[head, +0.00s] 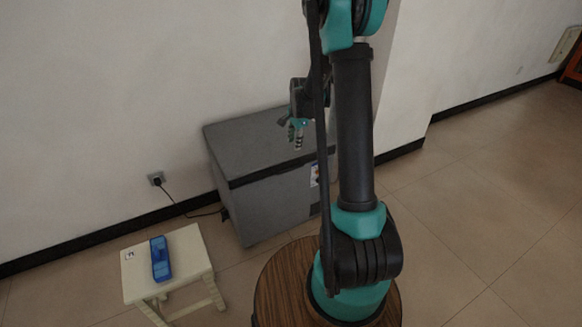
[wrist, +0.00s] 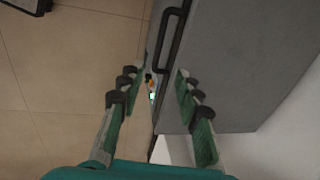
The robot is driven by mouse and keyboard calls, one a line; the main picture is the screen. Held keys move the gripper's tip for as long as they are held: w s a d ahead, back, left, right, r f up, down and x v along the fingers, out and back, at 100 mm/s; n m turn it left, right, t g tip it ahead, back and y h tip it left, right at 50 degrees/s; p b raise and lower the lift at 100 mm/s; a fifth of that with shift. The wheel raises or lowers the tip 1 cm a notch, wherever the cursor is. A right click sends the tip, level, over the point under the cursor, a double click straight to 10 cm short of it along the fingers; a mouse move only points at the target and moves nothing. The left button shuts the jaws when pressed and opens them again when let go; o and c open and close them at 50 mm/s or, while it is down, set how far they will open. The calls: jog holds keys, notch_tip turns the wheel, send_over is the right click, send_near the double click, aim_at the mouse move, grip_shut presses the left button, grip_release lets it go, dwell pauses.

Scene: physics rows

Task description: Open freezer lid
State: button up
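The grey chest freezer (head: 262,205) stands against the wall in the head view. Its lid (head: 245,140) lies flat and shut, with a dark band below its front edge. My gripper (head: 298,140) is above the lid near its front right part. In the wrist view my gripper (wrist: 158,76) is open, its two fingers spread wide with nothing between the pads. The lid (wrist: 235,65) fills the right side there. A dark bar handle (wrist: 172,40) runs along its edge, ahead of the fingertips and apart from them. My arm hides the freezer's right end in the head view.
A cream stool (head: 190,245) with a blue object (head: 160,260) on it stands left of the freezer. A cable runs from a wall socket (head: 156,178) toward the freezer. A coloured label (head: 314,175) is on the freezer's front. Tiled floor on the right is clear.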

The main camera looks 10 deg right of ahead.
aim_at(291, 169)
jog(key=w+f, duration=0.1)
jog(key=f, duration=0.4)
jog(key=w+f, duration=0.1)
jog(key=f, duration=0.4)
jog(key=a+f, duration=0.1)
jog(key=f, duration=0.5)
jog(key=shift+w, duration=0.4)
grip_shut()
